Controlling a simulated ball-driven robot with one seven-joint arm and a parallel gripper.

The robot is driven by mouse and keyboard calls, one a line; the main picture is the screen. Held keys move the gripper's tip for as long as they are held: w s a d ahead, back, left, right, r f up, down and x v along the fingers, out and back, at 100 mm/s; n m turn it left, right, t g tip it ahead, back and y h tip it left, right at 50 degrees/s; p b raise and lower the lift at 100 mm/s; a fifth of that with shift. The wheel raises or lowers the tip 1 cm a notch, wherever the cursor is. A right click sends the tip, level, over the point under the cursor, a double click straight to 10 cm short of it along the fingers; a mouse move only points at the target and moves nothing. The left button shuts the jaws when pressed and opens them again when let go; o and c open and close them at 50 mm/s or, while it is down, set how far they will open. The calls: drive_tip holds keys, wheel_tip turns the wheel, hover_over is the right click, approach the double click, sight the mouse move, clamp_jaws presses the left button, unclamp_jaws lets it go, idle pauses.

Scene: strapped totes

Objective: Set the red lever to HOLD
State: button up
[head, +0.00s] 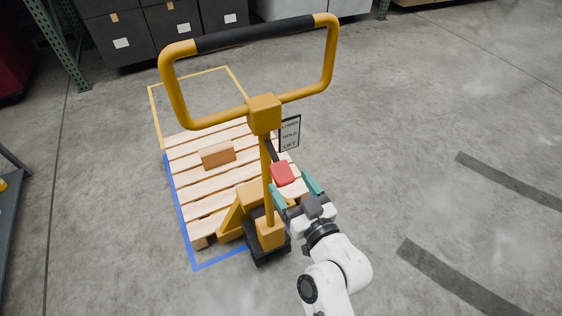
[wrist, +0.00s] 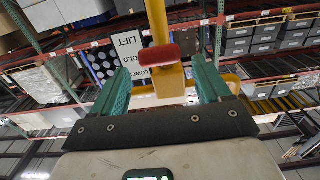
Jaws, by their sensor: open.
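The red lever (head: 283,173) is a red block on a dark arm at the yellow post of a pallet jack (head: 265,160). The white label (head: 290,133) behind it reads LOWER, HOLD and LIFT from top to bottom. In the head view the red block sits below the label; I cannot tell which word it is set to. My gripper (head: 294,190) is open, its teal fingers just short of the block on either side. In the wrist view the red lever (wrist: 160,54) lies beyond and between the open fingertips (wrist: 162,75), apparently untouched. The label (wrist: 128,58) shows upside down there.
The jack's yellow loop handle (head: 250,40) rises above the lever. A wooden pallet (head: 200,185) with a brown box (head: 218,155) lies behind the jack, inside blue and yellow floor lines. Grey totes (head: 120,40) stand at the back. The floor at right is open.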

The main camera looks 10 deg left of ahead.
sight(285, 176)
drive_tip(key=shift+p+x, duration=0.9)
drive_tip(key=shift+x, duration=2.2)
drive_tip(key=shift+s+a, duration=0.1)
drive_tip(key=c, duration=1.4)
clamp_jaws()
